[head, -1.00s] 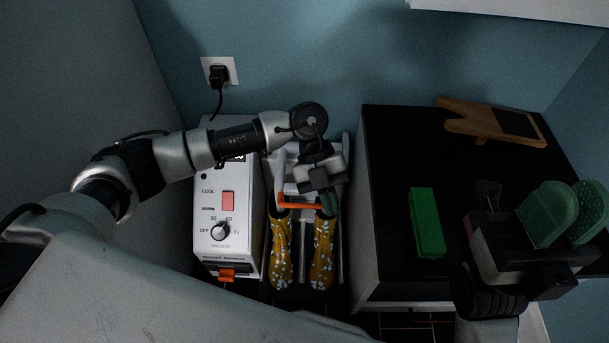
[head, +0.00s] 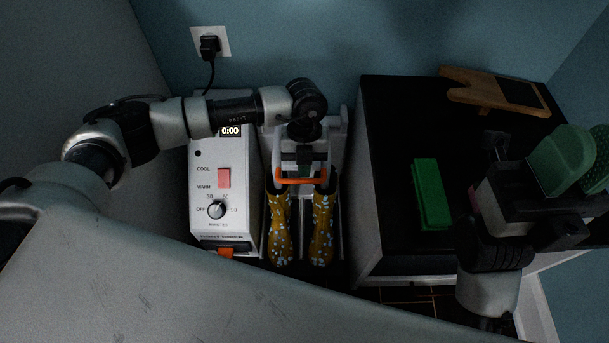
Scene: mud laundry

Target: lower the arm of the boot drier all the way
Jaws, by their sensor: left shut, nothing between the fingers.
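The boot drier has a white control box (head: 225,200) with a 0:00 display, a pink switch and a dial. Beside it is the drier's arm with an orange handle bar (head: 290,181), running crosswise just above the tops of two yellow spotted boots (head: 280,228) (head: 321,230). My left gripper (head: 303,167) is shut and empty, over the middle of the bar. Its fingertips are largely hidden under the hand, so I cannot tell whether they touch the bar.
A black-topped cabinet (head: 385,150) stands right of the drier. On it lie a green block (head: 431,194) and a wooden boot jack (head: 490,92). A black plug (head: 209,44) sits in the wall socket, its cord running down behind the box. The wall is close behind.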

